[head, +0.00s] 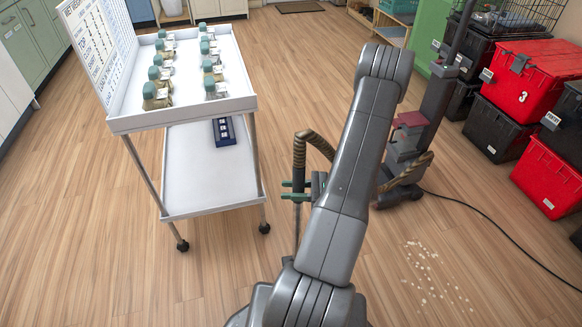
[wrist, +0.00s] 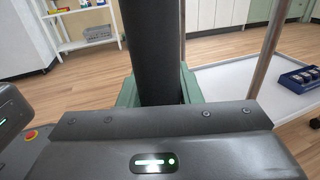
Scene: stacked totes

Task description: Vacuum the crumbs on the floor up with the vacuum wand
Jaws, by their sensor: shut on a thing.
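The vacuum wand (head: 299,153) is upright in my gripper (head: 296,190), just right of the white cart. My gripper's green fingers are shut on the wand's dark tube, which also shows in the wrist view (wrist: 150,45). A ribbed hose (head: 318,141) bends from the wand's top and passes behind my arm. The dark upright vacuum (head: 408,145) stands on the floor behind my arm, to the right. The pale crumbs (head: 437,275) lie scattered on the wooden floor at the lower right, apart from the wand. The wand's lower end is hidden by my arm.
A white wheeled cart (head: 210,195) with several green-capped bottles stands left of my gripper. A black cord (head: 490,222) runs across the floor behind the crumbs. Red totes (head: 525,78) and black totes (head: 493,128) are stacked at the right. Floor around the crumbs is open.

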